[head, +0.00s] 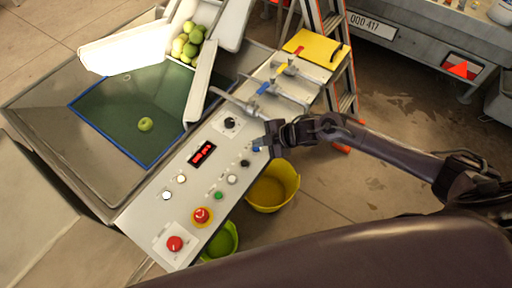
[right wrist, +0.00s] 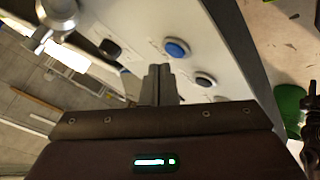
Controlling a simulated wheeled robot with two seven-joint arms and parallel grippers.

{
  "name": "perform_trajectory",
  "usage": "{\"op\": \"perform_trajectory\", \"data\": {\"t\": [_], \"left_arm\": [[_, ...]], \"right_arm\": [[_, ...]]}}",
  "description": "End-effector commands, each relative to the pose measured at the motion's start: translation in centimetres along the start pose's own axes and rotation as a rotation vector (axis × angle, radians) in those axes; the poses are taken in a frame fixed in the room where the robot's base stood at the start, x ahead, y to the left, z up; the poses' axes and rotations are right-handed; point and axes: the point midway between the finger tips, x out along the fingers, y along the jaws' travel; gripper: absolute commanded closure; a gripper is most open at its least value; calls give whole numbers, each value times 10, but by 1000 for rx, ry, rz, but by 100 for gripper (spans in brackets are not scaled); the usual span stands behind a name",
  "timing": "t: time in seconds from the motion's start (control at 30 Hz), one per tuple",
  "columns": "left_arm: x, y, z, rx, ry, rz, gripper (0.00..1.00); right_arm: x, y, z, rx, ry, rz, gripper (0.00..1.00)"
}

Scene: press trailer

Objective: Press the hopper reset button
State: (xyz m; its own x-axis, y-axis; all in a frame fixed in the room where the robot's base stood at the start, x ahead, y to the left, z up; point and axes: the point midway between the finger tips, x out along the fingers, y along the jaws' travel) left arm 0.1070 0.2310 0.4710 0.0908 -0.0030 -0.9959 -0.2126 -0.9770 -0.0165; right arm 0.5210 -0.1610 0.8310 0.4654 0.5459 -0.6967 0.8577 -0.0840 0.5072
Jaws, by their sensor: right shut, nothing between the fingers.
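The control panel (head: 215,170) slopes across the head view with several buttons. Their labels are too small to read, so I cannot tell which is the hopper reset button. A blue button (head: 256,148) sits at the panel's right edge, beside my right gripper (head: 268,140), which is shut and empty. In the right wrist view the blue button (right wrist: 177,48) is just beyond and right of the shut fingertips (right wrist: 159,70); contact cannot be told. A black button (head: 245,163), a white button (head: 232,179) and a green button (head: 218,195) follow down the row. My left gripper is not in view.
A red emergency knob on yellow (head: 201,215), a red button (head: 175,243), a black knob (head: 230,123) and a red display (head: 202,153) share the panel. Valve handles (head: 262,88) stick up behind. A yellow bucket (head: 272,188) stands below the panel.

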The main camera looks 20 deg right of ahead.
Motion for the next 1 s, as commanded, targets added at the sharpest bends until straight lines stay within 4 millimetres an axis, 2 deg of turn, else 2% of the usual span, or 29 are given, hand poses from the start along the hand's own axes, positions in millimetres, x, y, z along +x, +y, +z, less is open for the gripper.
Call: {"op": "perform_trajectory", "data": {"t": [1.0], "left_arm": [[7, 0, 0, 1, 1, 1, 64]], "right_arm": [[7, -5, 5, 0, 0, 0, 100]]}}
